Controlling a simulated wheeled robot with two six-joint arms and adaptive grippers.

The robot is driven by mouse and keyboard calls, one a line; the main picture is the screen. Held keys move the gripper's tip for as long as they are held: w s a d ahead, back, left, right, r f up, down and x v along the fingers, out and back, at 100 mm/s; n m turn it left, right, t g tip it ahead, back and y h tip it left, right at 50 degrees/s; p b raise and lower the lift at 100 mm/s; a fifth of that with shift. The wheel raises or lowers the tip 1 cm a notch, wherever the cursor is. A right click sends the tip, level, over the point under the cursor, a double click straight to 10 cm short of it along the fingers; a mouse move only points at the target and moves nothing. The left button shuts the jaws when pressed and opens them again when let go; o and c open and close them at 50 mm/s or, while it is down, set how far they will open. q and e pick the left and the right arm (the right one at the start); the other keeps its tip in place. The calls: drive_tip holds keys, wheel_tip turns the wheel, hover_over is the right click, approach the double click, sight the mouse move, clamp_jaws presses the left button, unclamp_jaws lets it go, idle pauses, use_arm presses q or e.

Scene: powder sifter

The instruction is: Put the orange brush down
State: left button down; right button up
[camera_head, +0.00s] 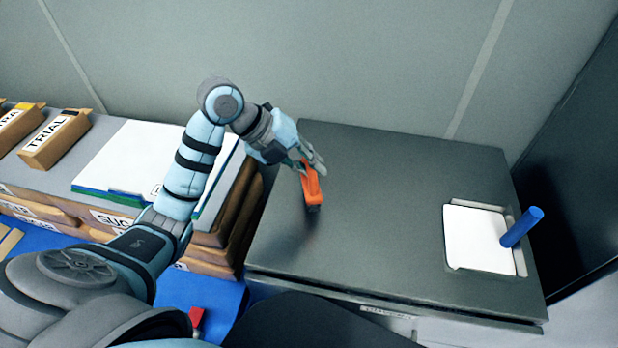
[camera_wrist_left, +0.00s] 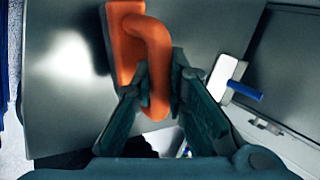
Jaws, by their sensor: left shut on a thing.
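The orange brush (camera_head: 312,186) is in my left gripper (camera_head: 308,165), over the left part of the dark grey cabinet top (camera_head: 390,200). In the left wrist view, the two fingers of my left gripper (camera_wrist_left: 160,95) close on the curved handle of the orange brush (camera_wrist_left: 130,45). The brush's dark bristle side faces the cabinet top, and a shadow lies beside it. I cannot tell whether the bristles touch the surface. My right gripper is not in view.
A recessed white panel (camera_head: 472,240) with a blue cylindrical handle (camera_head: 522,227) is at the right of the cabinet top. White sheets (camera_head: 130,155) and a box labelled TRIAL (camera_head: 52,138) lie on the left counter. The cabinet top's middle is clear.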

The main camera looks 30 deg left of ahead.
use_arm(q)
drive_tip(key=shift+f, duration=1.5)
drive_tip(key=shift+f, duration=0.1)
drive_tip(key=c, duration=1.6)
unclamp_jaws()
drive_tip(key=shift+a+r, duration=0.15)
drive_tip(key=shift+r, duration=0.2)
drive_tip(key=v, duration=1.1)
drive_tip(key=shift+s+r+p, duration=0.15)
drive_tip(key=shift+s+p, duration=0.05)
drive_tip(key=shift+p, duration=0.15)
